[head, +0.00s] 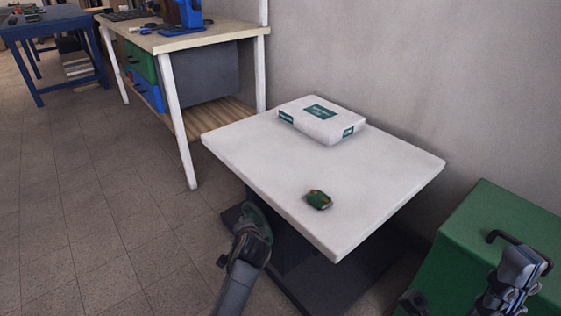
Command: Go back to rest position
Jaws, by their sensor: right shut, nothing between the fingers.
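My right gripper (520,262) is at the lower right, in front of the green cabinet, with its fingers together and nothing seen between them. Part of my left arm (240,262) shows at the bottom middle, beside the near left edge of the white table. The fingers of my left gripper do not show. A white package with teal labels (318,125) lies flat at the back of the table. A small green and red item (318,200) lies near the table's front edge, apart from both arms.
The white table (245,145) stands on a dark pedestal against the grey wall. A green cabinet (480,225) with a black handle is at the right. A workbench (215,32) with drawers and a blue table (45,25) stand at the back left. The tiled floor at left is clear.

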